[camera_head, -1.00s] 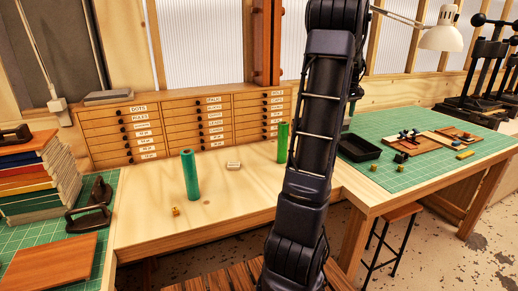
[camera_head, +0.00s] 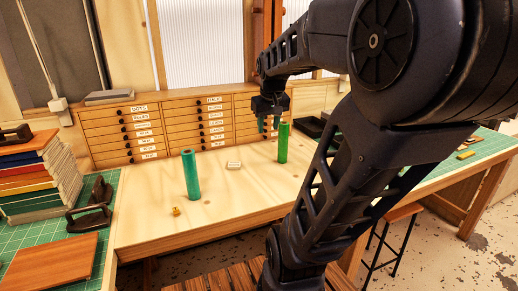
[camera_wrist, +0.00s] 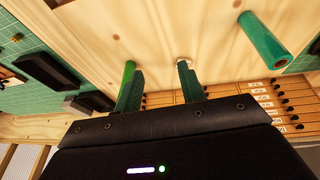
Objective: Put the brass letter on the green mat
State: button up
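The brass letter (camera_head: 176,211) is a small golden piece on the pale wooden bench, in front of the teal roll; in the wrist view a small yellowish spot at the top edge may be it. A green gridded mat (camera_head: 30,262) covers the bench at the left. Another green mat (camera_head: 445,170) lies on the right table, partly hidden by my arm. My gripper (camera_head: 269,122) hangs above the bench's back right part, well away from the brass letter. In the wrist view its fingers (camera_wrist: 158,72) are apart with nothing between them.
A teal roll (camera_head: 191,175) and a bright green roll (camera_head: 283,143) stand upright; the green one is close to my gripper. A pale block (camera_head: 234,165) lies between them. Books (camera_head: 38,180) and a brown board (camera_head: 50,262) occupy the left mat. Drawers (camera_head: 160,132) line the back.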

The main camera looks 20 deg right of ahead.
jog(key=s+a+f+t+y, duration=0.1)
jog(key=s+a+f, duration=0.3)
jog(key=s+a, duration=0.2)
jog(key=shift+s+a, duration=0.35)
jog(key=shift+s, duration=0.65)
